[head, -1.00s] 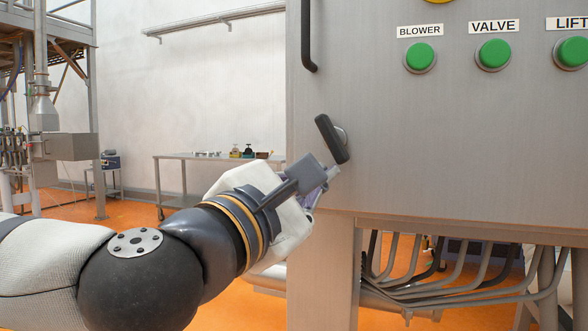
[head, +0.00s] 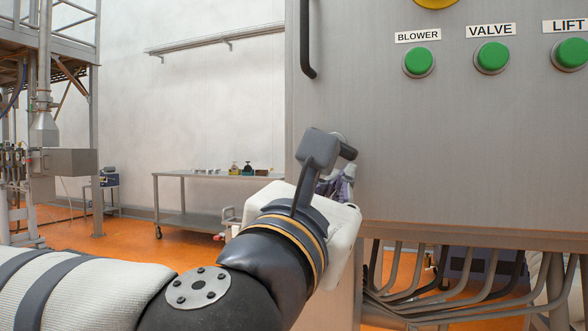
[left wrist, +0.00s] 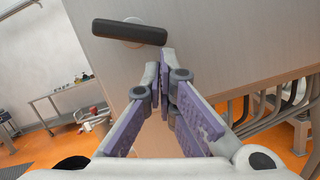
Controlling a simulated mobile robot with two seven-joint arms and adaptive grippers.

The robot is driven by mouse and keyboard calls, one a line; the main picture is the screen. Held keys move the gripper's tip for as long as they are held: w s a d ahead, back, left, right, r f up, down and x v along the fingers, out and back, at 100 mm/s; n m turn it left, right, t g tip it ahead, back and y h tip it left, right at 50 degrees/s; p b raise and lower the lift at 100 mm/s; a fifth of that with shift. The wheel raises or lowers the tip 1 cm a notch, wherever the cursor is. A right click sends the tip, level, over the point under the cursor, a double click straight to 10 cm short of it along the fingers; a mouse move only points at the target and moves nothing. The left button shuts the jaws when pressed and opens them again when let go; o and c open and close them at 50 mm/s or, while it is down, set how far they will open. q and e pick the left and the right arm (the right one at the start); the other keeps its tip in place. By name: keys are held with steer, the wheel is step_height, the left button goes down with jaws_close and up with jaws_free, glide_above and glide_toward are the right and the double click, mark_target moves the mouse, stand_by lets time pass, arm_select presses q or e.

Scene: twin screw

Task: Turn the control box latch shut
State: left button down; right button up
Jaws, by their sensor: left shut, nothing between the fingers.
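The control box latch is a dark bar handle (head: 348,152) on a round metal mount on the grey box front. In the head view my left gripper (head: 338,178) covers much of it, and only its right end shows. In the left wrist view the whole latch bar (left wrist: 130,32) shows, lying nearly level across the picture beyond the fingertips. My left gripper (left wrist: 161,75) is shut and empty, its fingertips close to the latch. Whether they touch it cannot be told. My right gripper is not in view.
The grey control box (head: 450,140) carries green buttons (head: 419,62) and a dark vertical handle (head: 306,40) above the latch. Grey conduits (head: 440,290) run beneath it. A metal table (head: 205,178) stands behind to the left. Open orange floor lies between.

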arm_select(q)
steer(key=n, duration=0.2)
steer(key=d+n+y, duration=0.1)
steer(key=shift+s+r+t, duration=0.2)
steer(key=shift+r+t, duration=0.05)
steer(key=shift+t, duration=0.05)
steer(key=shift+d+r, duration=0.1)
steer(key=shift+d, duration=0.15)
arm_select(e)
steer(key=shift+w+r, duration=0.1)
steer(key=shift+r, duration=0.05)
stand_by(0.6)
